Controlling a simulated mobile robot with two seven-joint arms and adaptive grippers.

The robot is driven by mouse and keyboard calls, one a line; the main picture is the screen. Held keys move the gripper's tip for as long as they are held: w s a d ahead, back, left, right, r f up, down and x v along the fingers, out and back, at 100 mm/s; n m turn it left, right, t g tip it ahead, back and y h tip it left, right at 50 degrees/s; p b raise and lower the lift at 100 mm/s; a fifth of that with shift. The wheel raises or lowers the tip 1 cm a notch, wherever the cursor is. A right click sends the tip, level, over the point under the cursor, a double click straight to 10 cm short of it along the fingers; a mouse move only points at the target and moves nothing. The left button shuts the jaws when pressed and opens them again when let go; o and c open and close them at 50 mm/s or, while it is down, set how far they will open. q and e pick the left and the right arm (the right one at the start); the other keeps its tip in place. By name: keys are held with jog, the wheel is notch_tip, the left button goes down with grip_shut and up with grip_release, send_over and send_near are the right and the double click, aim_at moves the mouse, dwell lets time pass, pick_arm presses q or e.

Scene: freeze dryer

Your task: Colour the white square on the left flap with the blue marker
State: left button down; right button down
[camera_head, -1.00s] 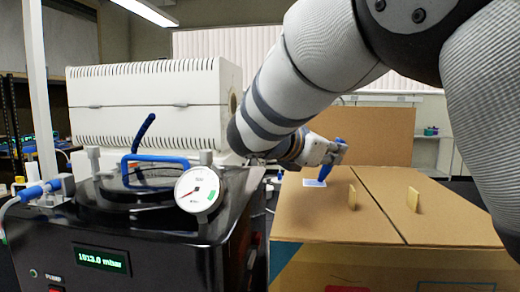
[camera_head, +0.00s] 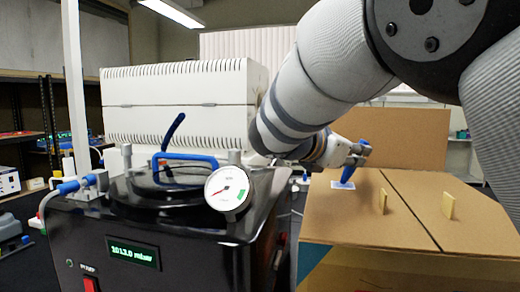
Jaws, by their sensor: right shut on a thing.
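The left flap (camera_head: 318,208) of the cardboard box is folded down flat, with a small white square (camera_head: 335,187) near its far left part. My right gripper (camera_head: 357,153) is shut on the blue marker (camera_head: 347,175), which points down. The marker's tip is at the square, and I cannot tell for sure whether it touches. Some blue seems to show around the tip, too small to tell from the marker itself. The marker hides part of the square. My left gripper is not in view.
Two small tan tabs (camera_head: 382,201) (camera_head: 448,206) stand up on the box top near the middle seam. A raised cardboard panel (camera_head: 415,140) is behind. The black freeze dryer (camera_head: 180,235) with its gauge (camera_head: 228,188) stands close left of the box. My right arm crosses above.

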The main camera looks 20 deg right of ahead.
jog(key=shift+s+d, duration=0.4)
jog(key=shift+d, duration=0.25)
jog(key=shift+w+a, duration=0.45)
jog(key=shift+a, duration=0.25)
jog(key=shift+w+a, duration=0.4)
jog(key=shift+a, duration=0.3)
notch_tip(320, 180, up, 7)
